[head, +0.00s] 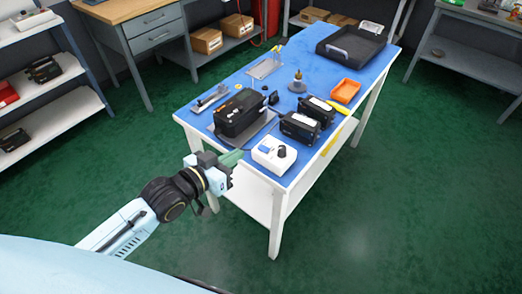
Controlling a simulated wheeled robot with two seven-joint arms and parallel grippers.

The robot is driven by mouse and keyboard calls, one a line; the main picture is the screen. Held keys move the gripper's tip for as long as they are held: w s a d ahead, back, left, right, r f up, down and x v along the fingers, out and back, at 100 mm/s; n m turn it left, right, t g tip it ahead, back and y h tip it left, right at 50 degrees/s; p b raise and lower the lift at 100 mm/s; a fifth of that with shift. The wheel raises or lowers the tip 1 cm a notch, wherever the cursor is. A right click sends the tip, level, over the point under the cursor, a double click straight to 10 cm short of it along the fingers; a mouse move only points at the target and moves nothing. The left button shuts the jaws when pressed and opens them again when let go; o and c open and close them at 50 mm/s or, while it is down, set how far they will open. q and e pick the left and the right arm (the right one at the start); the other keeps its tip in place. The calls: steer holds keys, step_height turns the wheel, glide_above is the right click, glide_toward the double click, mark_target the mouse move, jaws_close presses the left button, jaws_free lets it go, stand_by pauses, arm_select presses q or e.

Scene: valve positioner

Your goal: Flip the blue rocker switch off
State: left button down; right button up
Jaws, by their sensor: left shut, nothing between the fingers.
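A white control box (273,157) sits at the near corner of the blue-topped workbench (222,97). The small blue rocker switch (265,148) is on top of the box, to the left of a black knob. The switch is too small to tell which way it is tilted. My left gripper (234,157) is just off the bench's near edge, to the left of the box, with its greenish fingers shut and empty, pointing toward the box. A gap seems to lie between the fingertips and the switch. My right gripper is not in view.
A black positioner unit (241,112) stands behind the box, with black boxes (299,127) to the right. An orange tray (345,91) and a large black tray (351,46) are farther back. The floor right of the bench is clear.

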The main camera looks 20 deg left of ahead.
arm_select(q)
steer(key=b, duration=0.1)
glide_above(264, 148)
steer(key=s, duration=0.4)
step_height(264, 148, down, 2)
steer(key=f, duration=0.1)
steer(key=w+f+b, duration=0.1)
steer(key=f, duration=0.1)
steer(key=shift+s+d+f, duration=0.1)
steer(key=shift+s+f, duration=0.05)
steer(key=shift+f, duration=0.65)
